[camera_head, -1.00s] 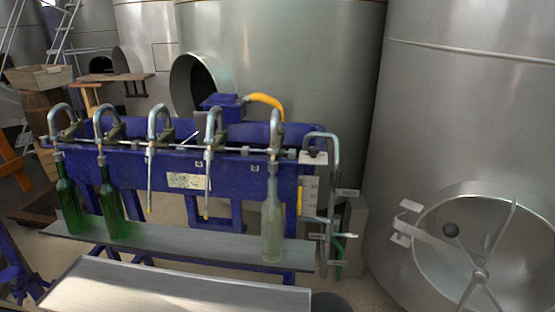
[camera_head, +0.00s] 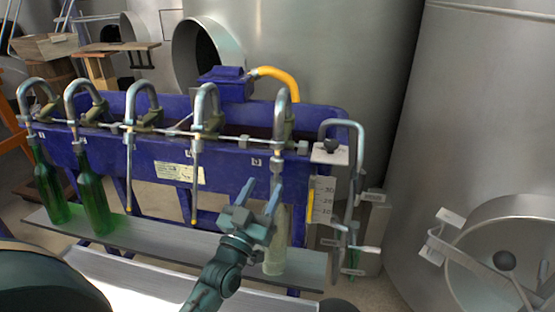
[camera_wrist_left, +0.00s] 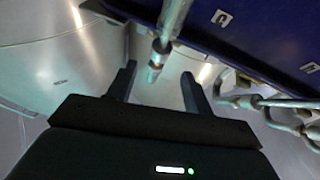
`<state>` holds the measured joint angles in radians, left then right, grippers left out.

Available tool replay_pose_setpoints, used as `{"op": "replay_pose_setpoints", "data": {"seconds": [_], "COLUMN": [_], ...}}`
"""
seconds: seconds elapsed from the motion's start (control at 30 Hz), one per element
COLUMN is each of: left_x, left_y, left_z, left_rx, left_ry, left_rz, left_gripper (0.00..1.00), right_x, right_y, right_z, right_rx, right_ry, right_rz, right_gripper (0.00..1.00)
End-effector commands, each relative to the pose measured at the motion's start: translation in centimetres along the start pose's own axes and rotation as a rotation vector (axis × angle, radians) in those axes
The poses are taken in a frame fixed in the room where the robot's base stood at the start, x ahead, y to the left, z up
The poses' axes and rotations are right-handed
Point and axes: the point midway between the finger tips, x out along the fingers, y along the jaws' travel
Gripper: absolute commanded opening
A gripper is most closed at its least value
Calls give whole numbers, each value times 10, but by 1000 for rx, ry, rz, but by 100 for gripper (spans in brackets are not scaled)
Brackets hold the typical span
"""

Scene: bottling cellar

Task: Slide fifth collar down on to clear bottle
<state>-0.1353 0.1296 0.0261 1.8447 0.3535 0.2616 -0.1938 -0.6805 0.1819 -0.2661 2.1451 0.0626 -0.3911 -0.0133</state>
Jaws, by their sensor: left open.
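The clear bottle (camera_head: 275,255) stands upright on the grey shelf below the fifth spout, at the right end of the filler. My left gripper (camera_head: 263,185) hides part of its upper half. The fifth collar (camera_head: 279,147) is a small metal piece high on the fifth spout, above the gripper's fingertips. The left wrist view shows a metal collar (camera_wrist_left: 159,47) on the tube, beyond and roughly between the fingertips of the open left gripper (camera_wrist_left: 158,80). The jaws appear empty, and I cannot make out the bottle there. My right gripper is not in view.
Two green bottles (camera_head: 93,205) stand under the first two spouts. The third and fourth spouts (camera_head: 195,180) hang without bottles. A bent metal pipe with handles (camera_head: 350,195) is close right of the clear bottle. A steel tank (camera_head: 470,110) fills the right side.

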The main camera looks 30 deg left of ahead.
Motion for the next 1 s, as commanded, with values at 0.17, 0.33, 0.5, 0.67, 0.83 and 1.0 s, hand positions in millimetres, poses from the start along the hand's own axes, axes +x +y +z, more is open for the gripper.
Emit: {"op": "replay_pose_setpoints", "data": {"seconds": [0.17, 0.33, 0.5, 0.67, 0.83, 1.0], "left_x": [41, 68, 82, 86, 86, 85], "left_y": [0, 1, 0, 0, 0, 0], "left_z": [-2, -1, 0, 0, 1, 0], "left_rx": [-2, 0, 0, 0, 0, 0], "left_ry": [2, 0, -1, -2, -2, -2], "left_rz": [1, 2, 2, 2, 2, 2], "left_gripper": [51, 51, 51, 51, 51, 38], "right_x": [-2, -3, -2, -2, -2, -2], "right_y": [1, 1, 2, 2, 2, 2], "right_z": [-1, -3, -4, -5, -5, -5], "right_rx": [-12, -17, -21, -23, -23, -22], "right_ry": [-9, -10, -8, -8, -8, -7], "right_rz": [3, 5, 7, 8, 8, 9], "right_gripper": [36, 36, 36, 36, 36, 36]}}
